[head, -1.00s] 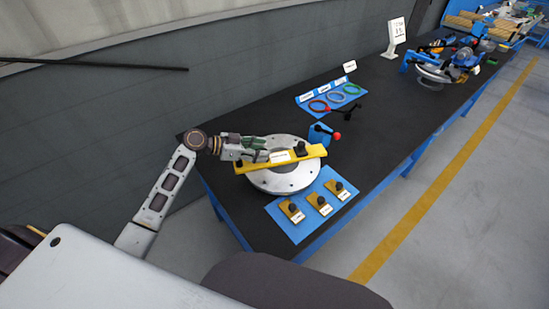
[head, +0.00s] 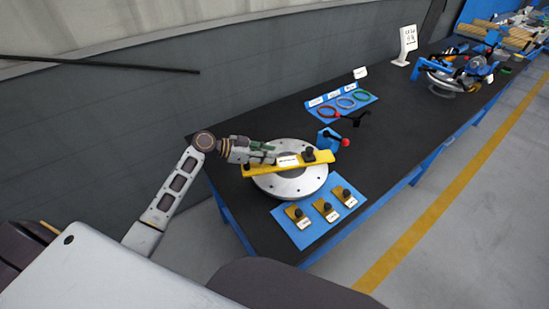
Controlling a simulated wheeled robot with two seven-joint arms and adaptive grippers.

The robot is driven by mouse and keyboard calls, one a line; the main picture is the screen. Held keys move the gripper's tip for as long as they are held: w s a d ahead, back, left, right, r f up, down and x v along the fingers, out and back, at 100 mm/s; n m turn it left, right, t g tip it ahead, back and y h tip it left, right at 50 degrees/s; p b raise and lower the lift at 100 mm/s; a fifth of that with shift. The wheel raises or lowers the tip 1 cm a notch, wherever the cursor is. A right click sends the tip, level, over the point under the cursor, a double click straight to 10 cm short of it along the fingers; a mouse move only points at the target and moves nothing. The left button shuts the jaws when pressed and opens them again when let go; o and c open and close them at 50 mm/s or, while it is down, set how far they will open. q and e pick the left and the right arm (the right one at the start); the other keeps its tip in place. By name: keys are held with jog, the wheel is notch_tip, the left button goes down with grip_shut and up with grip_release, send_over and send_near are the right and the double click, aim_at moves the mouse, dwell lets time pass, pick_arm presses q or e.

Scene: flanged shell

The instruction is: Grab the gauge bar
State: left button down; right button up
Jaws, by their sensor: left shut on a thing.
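The gauge bar (head: 318,156) is a long yellow bar with a white label and dark knobs. It lies across the top of the round silver flanged shell (head: 291,186) on the black table. My left gripper (head: 268,154) is at the left half of the bar and is shut on it. The fingertips are small and partly hidden against the bar. I cannot tell whether the bar touches the shell or is slightly above it. My right gripper is not in view.
A blue mat (head: 318,233) with yellow knobbed blocks lies in front of the shell. A blue clamp with a red knob (head: 345,142) stands close behind the bar's right end. A blue tray (head: 340,104) with coloured rings lies further back. A white sign (head: 407,41) stands beyond.

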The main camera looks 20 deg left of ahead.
pick_arm(q)
jog(key=shift+r, duration=0.2)
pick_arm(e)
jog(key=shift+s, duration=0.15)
pick_arm(q)
jog(key=shift+r, duration=0.55)
notch_tip(320, 180, up, 7)
jog(key=shift+r+b, duration=0.15)
jog(key=shift+b, duration=0.2)
jog(key=shift+r, duration=0.7)
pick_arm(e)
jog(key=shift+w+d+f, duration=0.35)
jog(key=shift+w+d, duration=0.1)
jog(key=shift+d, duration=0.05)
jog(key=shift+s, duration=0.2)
